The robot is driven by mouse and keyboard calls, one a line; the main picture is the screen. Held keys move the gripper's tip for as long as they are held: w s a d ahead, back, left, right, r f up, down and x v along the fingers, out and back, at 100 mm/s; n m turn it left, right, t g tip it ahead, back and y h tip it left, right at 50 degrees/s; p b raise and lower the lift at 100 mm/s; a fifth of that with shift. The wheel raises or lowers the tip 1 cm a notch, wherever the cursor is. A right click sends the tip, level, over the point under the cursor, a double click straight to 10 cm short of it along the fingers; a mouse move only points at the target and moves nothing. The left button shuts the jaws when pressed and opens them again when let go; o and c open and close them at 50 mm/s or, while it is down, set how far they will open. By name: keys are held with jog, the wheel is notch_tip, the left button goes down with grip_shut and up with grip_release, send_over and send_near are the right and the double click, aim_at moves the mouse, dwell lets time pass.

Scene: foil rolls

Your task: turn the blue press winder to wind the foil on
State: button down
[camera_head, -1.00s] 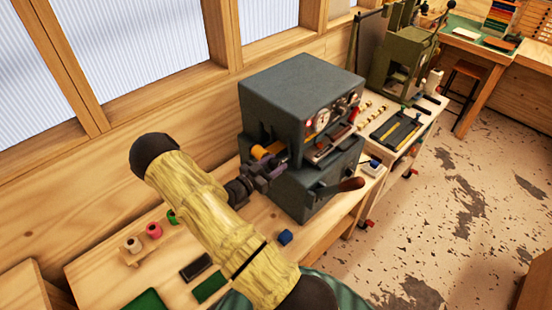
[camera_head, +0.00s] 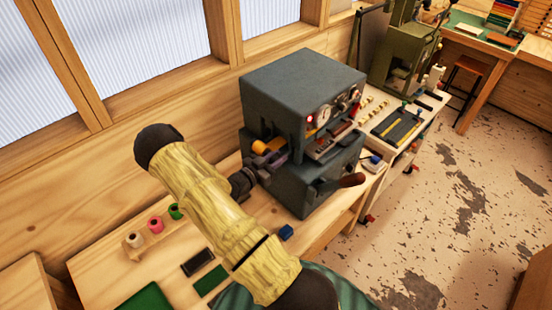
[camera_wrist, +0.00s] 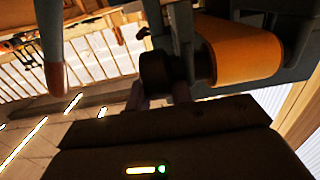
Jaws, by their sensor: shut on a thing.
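The blue press (camera_head: 300,100) is a dark blue-grey block machine on the wooden bench. An orange-gold foil roll (camera_head: 262,146) sits in the opening on its left side, and it fills the upper right of the wrist view (camera_wrist: 245,48). The winder (camera_wrist: 155,70) is a dark round knob at the end of the roll. My gripper (camera_head: 272,160) reaches in from the left. In the wrist view its fingers (camera_wrist: 160,92) are shut on the winder. In the head view my gripper largely hides the winder.
The press lever with its brown grip (camera_head: 352,180) sticks out at the front right. Small foil spools (camera_head: 155,225) stand on a rack at the left. A small blue block (camera_head: 286,232) lies on the bench before the press. A green press (camera_head: 410,55) stands behind.

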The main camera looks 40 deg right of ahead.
jog(key=shift+r, duration=0.1)
jog(key=y, duration=0.1)
jog(key=y+p, duration=0.1)
jog(key=y, duration=0.2)
jog(key=shift+d+r+y, duration=0.15)
jog(key=shift+d+y, duration=0.15)
jog(key=y+p, duration=0.1)
jog(key=p, duration=0.1)
jog(key=y+p, duration=0.1)
jog(key=y, duration=0.1)
jog(key=shift+w+d+y+p, duration=0.1)
jog(key=shift+d+y+p, duration=0.1)
jog(key=shift+y+p, duration=0.15)
jog(key=shift+f+g+y+p, duration=0.3)
jog(key=shift+y+p, duration=0.35)
jog(key=shift+y, duration=0.2)
jog(key=shift+d+f+y+p, duration=0.1)
jog(key=shift+y+p, duration=0.1)
jog(key=shift+y, duration=0.4)
jog(key=shift+d+f+y+p, duration=0.1)
jog(key=shift+y+p, duration=0.1)
jog(key=shift+y, duration=0.4)
jog(key=shift+f+y, duration=0.1)
jog(key=shift+y, duration=0.7)
jog(key=shift+a+y, duration=0.1)
jog(key=shift+y, duration=0.4)
